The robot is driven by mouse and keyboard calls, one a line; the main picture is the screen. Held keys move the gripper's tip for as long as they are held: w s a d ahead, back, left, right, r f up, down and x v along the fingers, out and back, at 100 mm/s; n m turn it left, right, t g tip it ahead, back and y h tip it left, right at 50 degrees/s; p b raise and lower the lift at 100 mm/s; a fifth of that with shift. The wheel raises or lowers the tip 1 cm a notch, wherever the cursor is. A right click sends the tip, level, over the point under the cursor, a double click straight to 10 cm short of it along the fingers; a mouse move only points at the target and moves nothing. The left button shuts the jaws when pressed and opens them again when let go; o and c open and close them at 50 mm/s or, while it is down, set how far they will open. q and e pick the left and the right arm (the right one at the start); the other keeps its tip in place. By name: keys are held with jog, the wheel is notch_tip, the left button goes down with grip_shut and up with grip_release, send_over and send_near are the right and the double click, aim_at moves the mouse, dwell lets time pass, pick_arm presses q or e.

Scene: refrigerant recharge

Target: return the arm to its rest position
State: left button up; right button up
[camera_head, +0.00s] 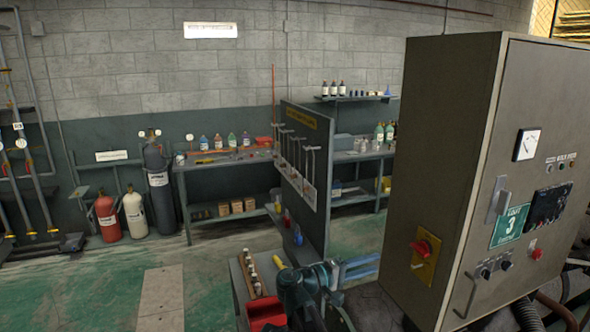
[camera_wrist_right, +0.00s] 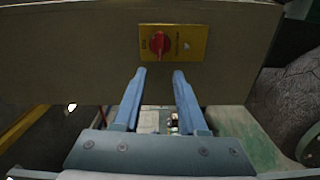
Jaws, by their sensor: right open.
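My right gripper (camera_head: 362,268) is at the lower middle of the head view, pointing right toward the side of a large grey-brown cabinet. In the right wrist view its two blue fingers (camera_wrist_right: 159,78) are apart with nothing between them. A red rotary switch (camera_head: 421,248) on a yellow plate is on the cabinet's side, just beyond the fingertips. The red switch also shows in the right wrist view (camera_wrist_right: 159,43), above and between the fingertips, with a visible gap. My left gripper is not in view.
The cabinet (camera_head: 449,130) fills the right side, close to my right gripper. A tool panel (camera_head: 322,190) stands behind the arm. A low bench with small bottles (camera_head: 250,275) and a red bin (camera_head: 266,312) is beside the arm. Gas cylinders (camera_head: 158,185) stand at the back left. Open green floor lies left.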

jog(key=s+d+f+m+g+y, duration=0.1)
jog(key=s+d+f+g+y, duration=0.15)
jog(key=s+f+y, duration=0.55)
jog(key=s+d+f+m+g+y, duration=0.1)
jog(key=s+f+g+y, duration=0.3)
jog(key=f, duration=0.7)
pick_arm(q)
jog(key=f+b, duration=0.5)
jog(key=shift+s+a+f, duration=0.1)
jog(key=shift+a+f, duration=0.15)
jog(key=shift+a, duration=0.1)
pick_arm(e)
jog(key=s+a+f+n+y, duration=0.1)
jog(key=s+a+f+y, duration=0.1)
jog(key=s+a+f, duration=0.2)
jog(key=s+a+f+n+y, duration=0.1)
jog(key=s+a+f, duration=0.3)
jog(key=s+a, duration=0.4)
jog(key=a, duration=0.5)
jog(key=shift+s+a+f+n+y, duration=0.2)
jog(key=shift+a+n+y, duration=0.1)
jog(key=shift+n+y, duration=0.1)
jog(key=shift+o, duration=0.7)
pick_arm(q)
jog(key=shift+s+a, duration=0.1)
pick_arm(e)
jog(key=shift+a, duration=0.1)
